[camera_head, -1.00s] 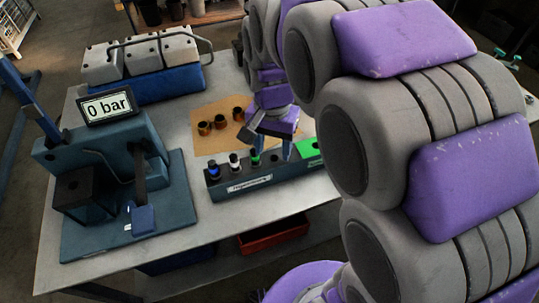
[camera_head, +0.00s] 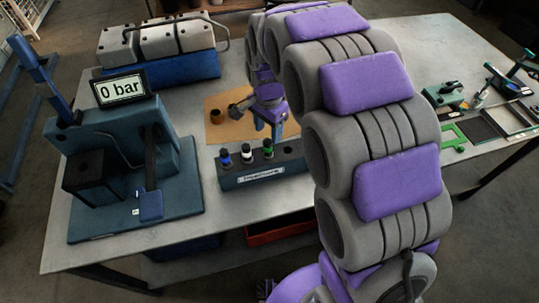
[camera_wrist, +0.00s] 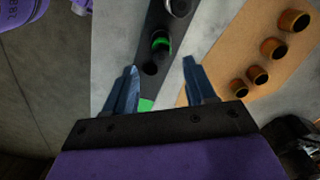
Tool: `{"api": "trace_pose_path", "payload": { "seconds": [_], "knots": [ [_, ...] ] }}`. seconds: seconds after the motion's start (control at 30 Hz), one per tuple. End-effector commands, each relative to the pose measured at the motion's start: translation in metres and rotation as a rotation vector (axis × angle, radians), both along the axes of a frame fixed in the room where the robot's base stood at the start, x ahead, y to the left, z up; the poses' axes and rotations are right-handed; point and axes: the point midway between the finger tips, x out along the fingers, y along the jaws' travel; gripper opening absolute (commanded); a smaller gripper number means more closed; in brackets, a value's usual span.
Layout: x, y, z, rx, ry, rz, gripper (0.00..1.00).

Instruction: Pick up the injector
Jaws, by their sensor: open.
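A dark rack (camera_head: 240,182) with a white label stands on the metal table, holding upright injectors in a row. They are one with a blue band (camera_head: 225,158), one with a white band (camera_head: 247,153) and one with a green band (camera_head: 268,149). My gripper (camera_head: 269,133) is open and empty, just behind the rack near its green-banded end. In the wrist view, the open fingers (camera_wrist: 161,68) straddle an empty dark hole in the rack; the green-banded injector (camera_wrist: 161,42) stands just beyond the fingertips. My arm hides the rack's right end in the head view.
A test stand (camera_head: 120,155) with a "0 bar" display (camera_head: 121,88) stands at the left. A grey engine block on a blue base (camera_head: 163,74) is behind. Several copper-coloured cups (camera_wrist: 272,48) sit on a brown mat (camera_wrist: 222,75). Green tools (camera_head: 448,93) lie at the right.

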Motion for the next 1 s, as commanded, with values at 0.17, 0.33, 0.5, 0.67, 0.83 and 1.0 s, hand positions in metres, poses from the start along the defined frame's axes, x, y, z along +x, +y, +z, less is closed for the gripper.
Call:
{"api": "trace_pose_path", "payload": {
  "seconds": [0.17,0.33,0.5,0.67,0.83,1.0],
  "knots": [
    [0.0,0.0,-0.029,-0.001,0.002,0.002,0.55],
    [0.0,-0.002,-0.038,0.004,-0.001,0.001,0.55],
    [0.0,-0.004,-0.05,0.005,0.002,0.001,0.55],
    [0.0,-0.002,-0.075,0.001,0.006,0.001,0.55],
    [0.001,-0.001,-0.091,0.001,0.001,0.002,0.55],
    [0.001,-0.001,-0.09,0.001,-0.001,0.002,0.55]
  ]
}}
